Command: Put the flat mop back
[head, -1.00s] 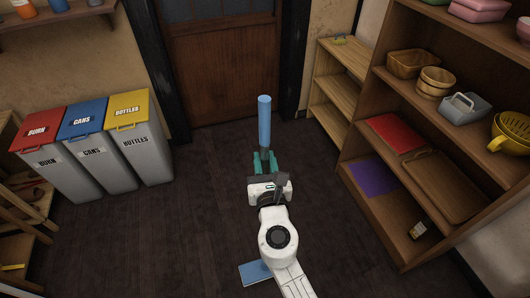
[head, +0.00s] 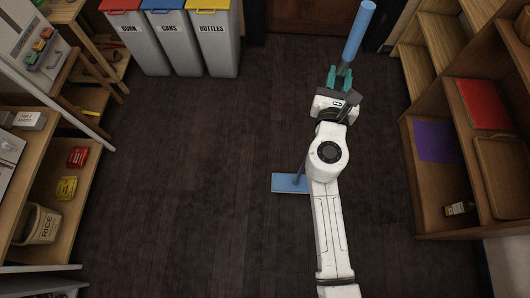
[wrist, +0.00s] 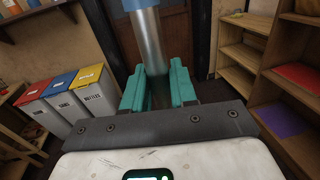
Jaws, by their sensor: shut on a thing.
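The flat mop has a blue upper grip (head: 359,30) and a flat blue head (head: 290,183). My gripper (head: 340,76) has teal fingers and is shut on the mop's handle just below the blue grip. In the wrist view the grey metal handle (wrist: 149,42) stands between the teal fingers (wrist: 161,88). The mop leans, its grip up and to the right in the head view. The head lies at or near the floor, left of my arm. My arm hides most of the lower handle.
Burn, cans and bottles bins (head: 173,43) stand at the back left. Shelves with a rice bag (head: 37,226) line the left side. A wooden shelf unit (head: 432,192) with a red board (head: 482,104) stands on the right. The middle floor (head: 180,150) is clear.

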